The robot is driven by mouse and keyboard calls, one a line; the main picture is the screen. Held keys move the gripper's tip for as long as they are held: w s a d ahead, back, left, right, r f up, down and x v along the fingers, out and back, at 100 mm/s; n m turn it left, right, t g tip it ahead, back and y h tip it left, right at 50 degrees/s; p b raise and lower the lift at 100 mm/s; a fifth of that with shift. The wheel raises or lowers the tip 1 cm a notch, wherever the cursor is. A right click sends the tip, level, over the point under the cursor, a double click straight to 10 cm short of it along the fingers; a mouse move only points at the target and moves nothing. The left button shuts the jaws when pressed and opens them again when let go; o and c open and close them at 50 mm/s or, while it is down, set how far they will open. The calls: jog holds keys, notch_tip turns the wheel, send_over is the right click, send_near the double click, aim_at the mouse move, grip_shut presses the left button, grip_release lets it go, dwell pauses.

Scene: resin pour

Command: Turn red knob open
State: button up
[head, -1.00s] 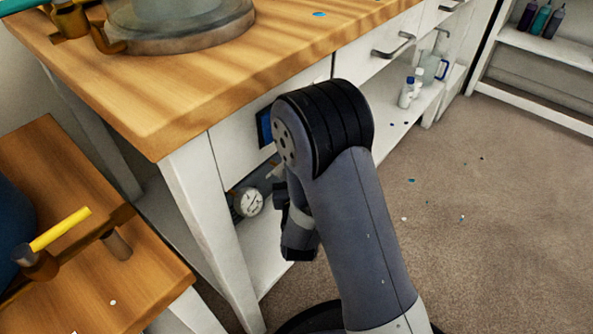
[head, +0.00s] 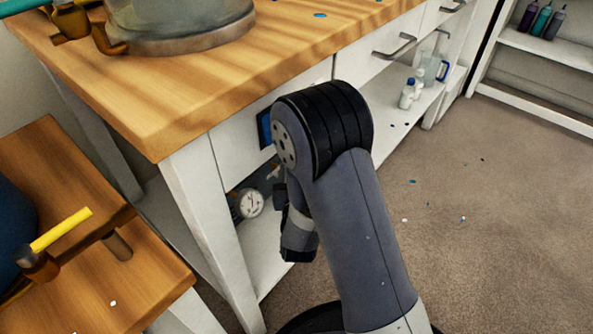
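No red knob shows in the head view. A round white-faced gauge (head: 250,203) with a metal fitting beside it sits under the workbench, behind the front leg and left of my arm. My arm stands in front of the bench, its wrist links folded down near the gauge. My gripper cannot be made out; the wrist end is turned away and partly hidden by the arm.
The wooden bench top (head: 230,85) overhangs near my arm and carries a round clear-walled vessel (head: 180,25). Bottles (head: 408,92) stand on the lower shelf. The floor at right is mostly clear.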

jog(key=s, duration=1)
jog(key=shift+s+d, duration=0.25)
jog(key=shift+s, duration=0.1)
